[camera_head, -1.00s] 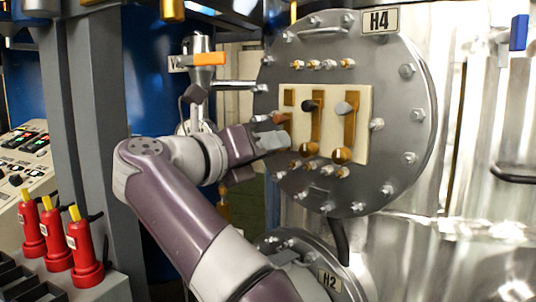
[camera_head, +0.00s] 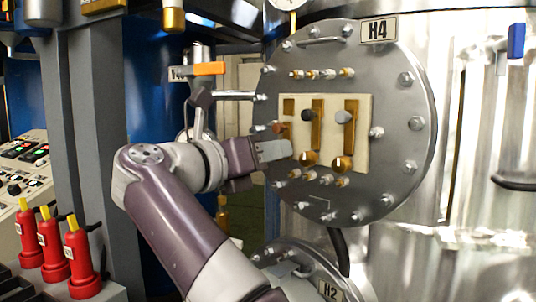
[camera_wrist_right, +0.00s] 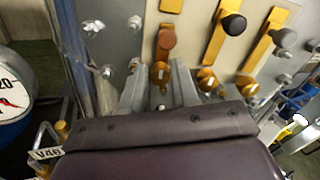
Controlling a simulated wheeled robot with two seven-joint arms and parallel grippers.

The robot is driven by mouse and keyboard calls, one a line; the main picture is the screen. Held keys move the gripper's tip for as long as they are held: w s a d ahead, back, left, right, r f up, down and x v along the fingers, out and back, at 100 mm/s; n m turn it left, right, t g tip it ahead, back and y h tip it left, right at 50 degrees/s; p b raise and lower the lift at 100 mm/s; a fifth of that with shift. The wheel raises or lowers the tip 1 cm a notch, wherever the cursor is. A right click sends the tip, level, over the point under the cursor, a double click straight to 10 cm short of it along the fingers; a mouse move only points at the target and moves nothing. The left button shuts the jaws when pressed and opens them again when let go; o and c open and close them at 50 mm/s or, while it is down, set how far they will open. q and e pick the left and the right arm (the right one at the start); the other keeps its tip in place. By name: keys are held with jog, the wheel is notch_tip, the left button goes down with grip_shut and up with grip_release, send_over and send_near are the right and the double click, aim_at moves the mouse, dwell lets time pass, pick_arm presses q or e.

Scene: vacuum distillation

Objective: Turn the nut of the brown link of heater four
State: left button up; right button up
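The H4 heater plate (camera_head: 400,140) carries a pale panel (camera_head: 325,140) with brass links. The brown knob (camera_head: 282,130) of the leftmost link shows just above my right gripper (camera_head: 275,150). In the right wrist view the brown knob (camera_wrist_right: 167,38) tops a short brass link. The brass nut (camera_wrist_right: 160,74) at its lower end lies between the two grey fingers of my right gripper (camera_wrist_right: 160,92). The fingers stand apart on either side of the nut; whether they touch it is unclear. In the head view the gripper hides this nut. My left gripper is out of view.
The link with the black knob (camera_wrist_right: 234,24) and the one with the grey knob (camera_wrist_right: 284,38) are close on the right. Bolts ring the plate. A valve with an orange handle (camera_head: 209,68) stands left of it. The H2 plate (camera_head: 300,262) is below.

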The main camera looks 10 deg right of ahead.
jog(key=shift+o, duration=1.2)
jog(key=shift+d, duration=0.1)
jog(key=p+v, duration=0.2)
jog(key=v, duration=1)
jog(key=shift+s+a, duration=0.15)
jog(key=shift+a, duration=0.15)
jog(key=shift+f, duration=0.1)
